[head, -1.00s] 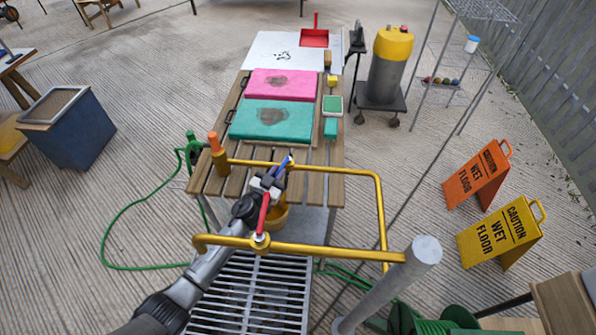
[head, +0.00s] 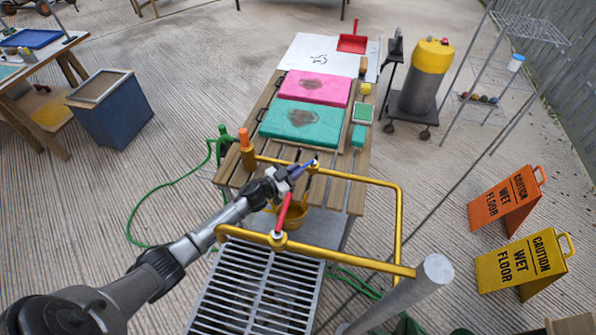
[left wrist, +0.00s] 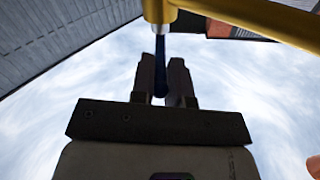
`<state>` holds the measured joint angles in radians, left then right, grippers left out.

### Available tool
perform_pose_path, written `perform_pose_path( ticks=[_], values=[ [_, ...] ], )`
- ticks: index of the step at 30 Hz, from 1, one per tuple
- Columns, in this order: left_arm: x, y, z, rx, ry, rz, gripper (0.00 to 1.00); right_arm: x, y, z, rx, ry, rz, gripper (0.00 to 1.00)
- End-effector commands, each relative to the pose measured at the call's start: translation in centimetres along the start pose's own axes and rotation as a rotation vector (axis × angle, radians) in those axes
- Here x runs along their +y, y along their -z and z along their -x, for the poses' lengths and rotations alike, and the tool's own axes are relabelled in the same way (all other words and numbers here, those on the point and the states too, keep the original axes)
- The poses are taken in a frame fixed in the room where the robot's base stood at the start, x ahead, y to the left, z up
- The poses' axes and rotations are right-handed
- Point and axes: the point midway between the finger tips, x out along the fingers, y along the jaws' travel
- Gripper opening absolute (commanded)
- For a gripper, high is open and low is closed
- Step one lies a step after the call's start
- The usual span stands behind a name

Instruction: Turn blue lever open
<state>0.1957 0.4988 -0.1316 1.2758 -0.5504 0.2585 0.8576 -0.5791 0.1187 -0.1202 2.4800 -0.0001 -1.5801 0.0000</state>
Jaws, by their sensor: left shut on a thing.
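The blue lever (head: 303,168) sits on the far run of the yellow pipe frame, at a small yellow valve (head: 315,164). My left gripper (head: 291,175) reaches over the near pipe and is shut on the blue lever. In the left wrist view the blue lever (left wrist: 160,82) runs down from a yellow fitting (left wrist: 159,12) between the two fingers (left wrist: 165,80). A red lever (head: 283,211) stands on the near yellow pipe (head: 330,255), beside my left arm. My right gripper is not in view.
A wooden slatted table (head: 340,188) carries a teal pad (head: 300,122) and a pink pad (head: 314,87). A yellow bucket (head: 290,217) hangs below the pipes. A metal grate (head: 255,290) lies in front. Wet-floor signs (head: 521,262) stand at the right.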

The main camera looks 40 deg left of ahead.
Motion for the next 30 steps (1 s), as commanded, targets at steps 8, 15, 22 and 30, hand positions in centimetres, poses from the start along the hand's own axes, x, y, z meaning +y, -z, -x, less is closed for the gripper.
perform_pose_path(
  ticks=[8, 15, 22, 30],
  values=[
    [0.0, -0.1, 0.0, -0.002, 0.002, 0.0, 0.32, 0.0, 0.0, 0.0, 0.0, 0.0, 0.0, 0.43],
    [0.0, -0.1, 0.0, -0.002, 0.001, 0.0, 0.38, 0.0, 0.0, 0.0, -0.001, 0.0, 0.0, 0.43],
    [0.0, -0.1, 1.3, -0.004, 0.001, -0.001, 0.38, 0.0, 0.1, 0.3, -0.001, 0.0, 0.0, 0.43],
    [0.1, 0.0, 6.3, -0.005, 0.0, 0.0, 0.38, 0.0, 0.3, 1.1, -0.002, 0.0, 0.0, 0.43]
  ],
)
